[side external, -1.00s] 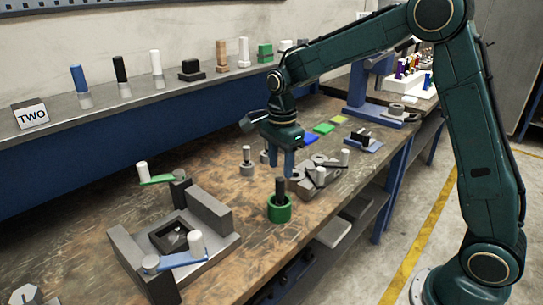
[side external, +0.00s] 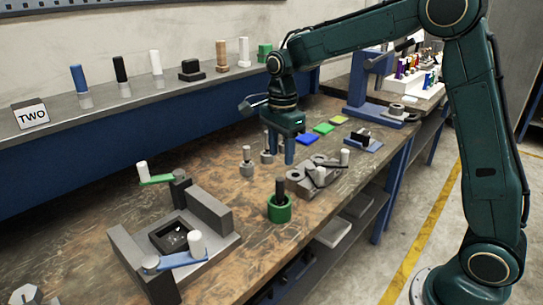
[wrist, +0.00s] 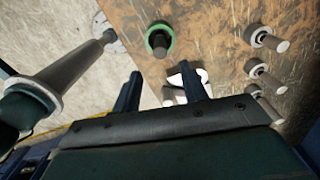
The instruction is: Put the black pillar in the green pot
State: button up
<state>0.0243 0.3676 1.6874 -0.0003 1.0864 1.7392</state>
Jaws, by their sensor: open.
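A green pot (side external: 279,213) stands upright on the wooden bench, and a black pillar (side external: 280,188) stands in it with its top above the rim. In the wrist view the green pot (wrist: 169,34) shows as a ring around the dark pillar (wrist: 159,42). My gripper (side external: 281,158) is open and empty, above the bench and behind the pot in the side view, apart from the pillar. Its two fingers (wrist: 160,80) are spread in the wrist view. Another black pillar (side external: 120,69) stands on the back shelf.
A grey fixture with a blue lever (side external: 182,260) lies at the front left, and a green lever (side external: 157,179) behind it. Grey metal parts (side external: 316,176) lie right of the pot. Small posts (side external: 246,163) stand left of my gripper. Bare bench surrounds the pot's left side.

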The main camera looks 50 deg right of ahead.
jog(key=shift+s+r+n, duration=0.3)
jog(key=shift+s+r, duration=0.05)
jog(key=shift+r, duration=0.1)
jog(key=s+r+n+t, duration=0.2)
jog(key=s+r+n, duration=0.1)
jog(key=s+n, duration=0.6)
jog(key=s+a+r+n+t, duration=0.1)
jog(key=s+r+n+t, duration=0.2)
jog(key=s+n, duration=0.7)
jog(key=s, duration=0.7)
jog(key=shift+s+r+n+t, duration=0.15)
jog(key=shift+r+n+t, duration=0.05)
jog(key=shift+n+t, duration=0.1)
